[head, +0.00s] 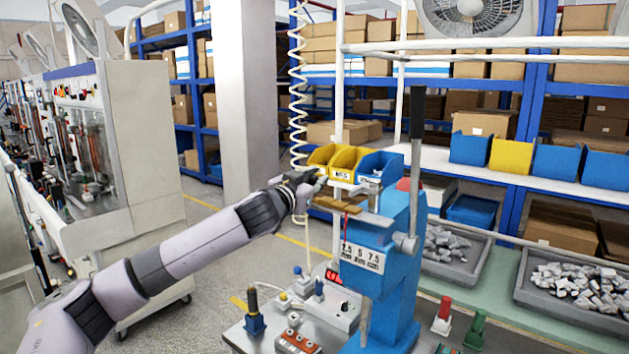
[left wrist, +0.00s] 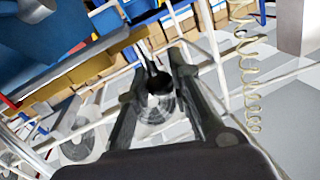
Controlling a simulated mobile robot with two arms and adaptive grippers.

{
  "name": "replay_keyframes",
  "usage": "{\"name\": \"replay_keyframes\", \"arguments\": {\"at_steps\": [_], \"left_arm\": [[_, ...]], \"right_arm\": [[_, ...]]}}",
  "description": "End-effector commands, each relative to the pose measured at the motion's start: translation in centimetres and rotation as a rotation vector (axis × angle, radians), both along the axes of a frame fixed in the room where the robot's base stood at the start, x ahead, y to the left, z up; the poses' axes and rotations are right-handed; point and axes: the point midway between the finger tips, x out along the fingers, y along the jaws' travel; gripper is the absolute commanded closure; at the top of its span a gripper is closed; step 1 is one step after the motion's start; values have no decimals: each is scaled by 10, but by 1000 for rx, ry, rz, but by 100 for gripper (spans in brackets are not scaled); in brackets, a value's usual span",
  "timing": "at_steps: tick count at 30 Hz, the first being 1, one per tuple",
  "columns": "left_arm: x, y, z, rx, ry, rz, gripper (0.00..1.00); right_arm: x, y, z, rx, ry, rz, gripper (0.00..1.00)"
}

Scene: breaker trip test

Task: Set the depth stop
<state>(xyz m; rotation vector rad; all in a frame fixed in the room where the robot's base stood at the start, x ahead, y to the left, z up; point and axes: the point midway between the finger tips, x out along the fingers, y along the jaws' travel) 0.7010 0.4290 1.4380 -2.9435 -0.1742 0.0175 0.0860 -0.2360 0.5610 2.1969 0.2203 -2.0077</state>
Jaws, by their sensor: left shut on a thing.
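A blue bench press (head: 385,265) stands right of centre in the head view, with a grey lever (head: 416,150) pointing up. A white plate with numbers (head: 363,257) is on its front. A brass-coloured bar (head: 337,205) sticks out to the left near its top; it also shows in the left wrist view (left wrist: 95,64). My left gripper (head: 312,183) is at the left end of this upper part. In the left wrist view its fingers (left wrist: 158,88) are closed around a small black knob (left wrist: 160,82). What the knob joins to is hidden. My right gripper is out of view.
Yellow bins (head: 346,162) and a blue bin (head: 380,168) stand just behind the press. A white control box (head: 325,305) and a black-handled blue piece (head: 253,318) are at its foot. Grey trays of metal parts (head: 575,300) lie at right. A coiled white cable (head: 298,90) hangs behind.

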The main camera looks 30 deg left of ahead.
Motion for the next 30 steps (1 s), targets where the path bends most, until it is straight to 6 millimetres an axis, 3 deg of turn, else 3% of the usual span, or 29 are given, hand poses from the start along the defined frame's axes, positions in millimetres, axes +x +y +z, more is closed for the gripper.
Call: {"name": "replay_keyframes", "arguments": {"at_steps": [7,15,23,24,30], "left_arm": [[0,-1,-1,0,0,0,100],[-2,-35,-2,-2,0,-3,100],[-3,-36,-1,0,2,-1,100],[-3,-36,-1,0,2,-1,80],[-3,-36,-1,0,1,-1,67]], "right_arm": [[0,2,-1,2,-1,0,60],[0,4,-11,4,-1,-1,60],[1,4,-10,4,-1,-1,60],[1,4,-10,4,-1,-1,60],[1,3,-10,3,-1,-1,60]]}}
